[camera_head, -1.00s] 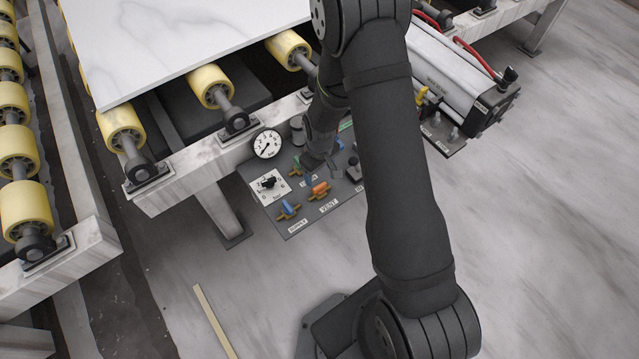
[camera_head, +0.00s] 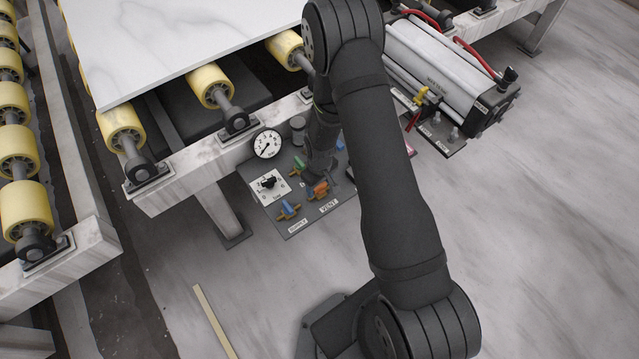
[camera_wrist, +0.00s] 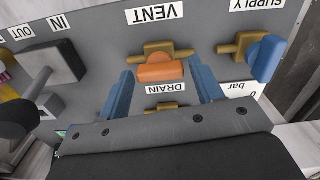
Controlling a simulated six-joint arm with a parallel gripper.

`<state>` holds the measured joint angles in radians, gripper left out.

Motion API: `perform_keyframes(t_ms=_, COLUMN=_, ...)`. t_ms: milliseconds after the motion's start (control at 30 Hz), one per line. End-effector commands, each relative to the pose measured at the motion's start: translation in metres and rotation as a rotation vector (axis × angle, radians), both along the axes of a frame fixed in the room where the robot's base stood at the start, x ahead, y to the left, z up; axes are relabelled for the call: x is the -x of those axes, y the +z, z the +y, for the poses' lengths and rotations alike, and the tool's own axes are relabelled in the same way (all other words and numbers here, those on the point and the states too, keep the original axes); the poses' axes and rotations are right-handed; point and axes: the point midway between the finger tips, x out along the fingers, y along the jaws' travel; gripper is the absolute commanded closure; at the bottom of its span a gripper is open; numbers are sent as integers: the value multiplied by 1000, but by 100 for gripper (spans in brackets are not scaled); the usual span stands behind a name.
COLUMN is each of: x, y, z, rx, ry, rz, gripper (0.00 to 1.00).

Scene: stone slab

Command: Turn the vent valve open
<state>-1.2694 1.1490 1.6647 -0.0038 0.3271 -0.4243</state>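The vent valve has an orange handle (camera_head: 319,190) on a brass body, beside the VENT label (camera_head: 329,206) on the grey panel (camera_head: 300,228). In the wrist view the orange handle (camera_wrist: 160,72) lies crosswise below the upside-down VENT label (camera_wrist: 155,14). My gripper (camera_wrist: 163,90) is open, with one blue finger on each side of the handle and gaps between. Whether the fingertips reach down to the handle's height I cannot tell. The fingers are hard to make out in the head view.
The blue-handled SUPPLY valve (camera_wrist: 267,58) sits close to the right finger in the wrist view. A brass DRAIN valve (camera_wrist: 165,106) is partly hidden by my gripper. A gauge (camera_head: 267,144) and a black knob (camera_head: 268,183) stand left. Yellow rollers (camera_head: 210,87) carry the slab (camera_head: 180,40).

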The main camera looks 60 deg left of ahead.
Motion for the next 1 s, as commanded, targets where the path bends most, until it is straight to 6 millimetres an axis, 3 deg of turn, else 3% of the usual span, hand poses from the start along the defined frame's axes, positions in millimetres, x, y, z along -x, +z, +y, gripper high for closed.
perform_keyframes(t_ms=33, x=0, y=0, z=0, rx=0, ry=0, rz=0, gripper=51)
perform_keyframes(t_ms=167, x=0, y=0, z=0, rx=0, ry=0, rz=0, gripper=74)
perform_keyframes(t_ms=833, x=0, y=0, z=0, rx=0, ry=-144, rz=1, gripper=76)
perform_keyframes(t_ms=867, x=0, y=0, z=0, rx=0, ry=-144, rz=1, gripper=49)
perform_keyframes(t_ms=933, x=0, y=0, z=0, rx=0, ry=-144, rz=1, gripper=35)
perform_keyframes(t_ms=1000, x=0, y=0, z=0, rx=0, ry=-143, rz=1, gripper=31)
